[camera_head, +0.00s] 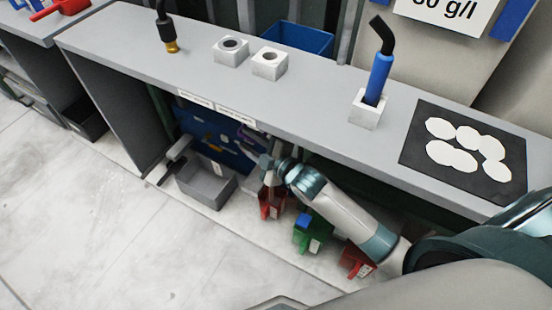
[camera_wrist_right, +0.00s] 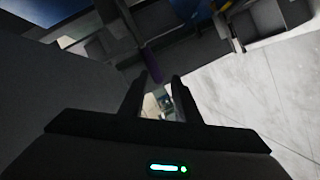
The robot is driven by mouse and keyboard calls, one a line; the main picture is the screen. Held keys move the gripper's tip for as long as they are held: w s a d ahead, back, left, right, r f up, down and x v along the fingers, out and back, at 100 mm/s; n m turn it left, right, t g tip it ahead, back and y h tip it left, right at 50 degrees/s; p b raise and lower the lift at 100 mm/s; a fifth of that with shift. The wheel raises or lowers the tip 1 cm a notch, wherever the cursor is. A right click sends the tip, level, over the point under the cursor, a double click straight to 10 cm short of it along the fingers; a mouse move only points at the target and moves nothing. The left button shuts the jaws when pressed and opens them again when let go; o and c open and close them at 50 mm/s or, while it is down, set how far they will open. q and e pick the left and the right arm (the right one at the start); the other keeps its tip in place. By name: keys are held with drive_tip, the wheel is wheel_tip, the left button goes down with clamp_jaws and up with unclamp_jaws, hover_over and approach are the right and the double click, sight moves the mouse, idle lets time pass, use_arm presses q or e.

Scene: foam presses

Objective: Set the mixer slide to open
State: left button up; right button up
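I cannot tell for sure which part is the mixer slide. A blue panel (camera_head: 212,135) with small fittings stands under the grey bench, and a purple part (camera_head: 246,134) shows at its upper right, partly behind the bench edge. A purple part (camera_wrist_right: 150,68) also shows beyond my fingertips in the right wrist view. My right gripper (camera_head: 268,170) is low in front of the bench, right of the panel. In the right wrist view its two fingers (camera_wrist_right: 160,88) are apart with nothing clearly held between them. My left gripper is not in view.
The bench (camera_head: 310,115) overhangs the panel. A grey bin (camera_head: 207,184) stands below it at left. Red (camera_head: 270,204) and green (camera_head: 311,232) parts sit low near my right arm. A blue tool (camera_head: 379,78) stands upright on the bench.

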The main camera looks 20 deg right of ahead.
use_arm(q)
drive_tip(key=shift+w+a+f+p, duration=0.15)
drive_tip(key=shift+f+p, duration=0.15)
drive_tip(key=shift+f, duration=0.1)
use_arm(e)
drive_tip(key=v, duration=1.6)
drive_tip(key=shift+s+r, duration=0.1)
drive_tip(key=shift+s, duration=0.05)
